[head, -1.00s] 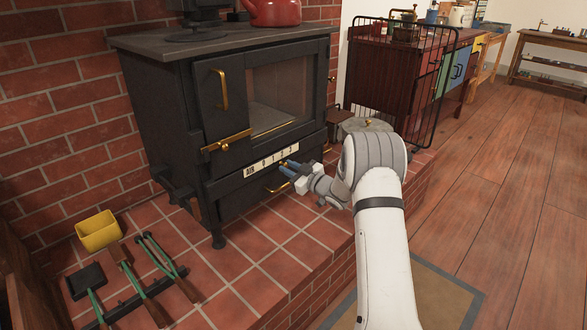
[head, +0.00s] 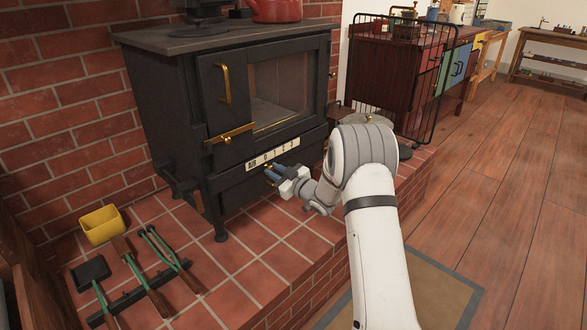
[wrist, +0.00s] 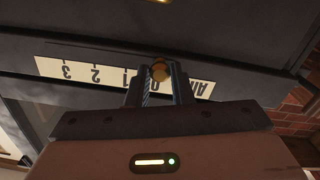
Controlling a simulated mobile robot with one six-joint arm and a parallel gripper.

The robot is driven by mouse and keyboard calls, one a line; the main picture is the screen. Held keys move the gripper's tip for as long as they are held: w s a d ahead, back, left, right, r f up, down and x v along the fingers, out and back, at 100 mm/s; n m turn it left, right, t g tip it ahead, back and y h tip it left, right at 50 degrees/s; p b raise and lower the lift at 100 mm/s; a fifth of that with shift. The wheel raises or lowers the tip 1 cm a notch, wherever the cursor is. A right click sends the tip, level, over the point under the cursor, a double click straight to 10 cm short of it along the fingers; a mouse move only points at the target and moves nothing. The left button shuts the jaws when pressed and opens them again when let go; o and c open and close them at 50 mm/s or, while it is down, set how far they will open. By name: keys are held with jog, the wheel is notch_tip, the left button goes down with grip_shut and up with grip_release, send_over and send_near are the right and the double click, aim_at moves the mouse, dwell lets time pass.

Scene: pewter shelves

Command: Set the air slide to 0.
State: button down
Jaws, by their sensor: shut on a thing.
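The black stove (head: 235,190) has a pale scale plate (head: 288,153) on its front, marked AIR and numbered 0 to 3. My gripper (head: 271,173) is at the plate's left part, just below the 0 and 1 marks. In the wrist view the plate (wrist: 84,73) appears upside down, with 3, 2 and 1 left of my gripper (wrist: 160,80) and AIR to its right. The gripper is shut on a round brass knob (wrist: 160,70), the air slide's knob.
A brass door latch (head: 230,134) and upright handle (head: 225,84) are above the plate. A black wire guard (head: 425,95) stands right of the stove. Wooden floor at right is clear.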

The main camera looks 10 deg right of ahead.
jog(key=shift+a, duration=0.45)
jog(key=c, duration=1.6)
grip_release()
jog(key=o, duration=0.3)
jog(key=shift+d, duration=0.1)
jog(key=shift+o, duration=0.2)
jog(key=shift+d, duration=0.15)
jog(key=shift+s+d, duration=0.15)
jog(key=shift+d, duration=0.05)
jog(key=p+v, duration=0.2)
jog(key=v, duration=0.5)
jog(key=shift+s, duration=0.15)
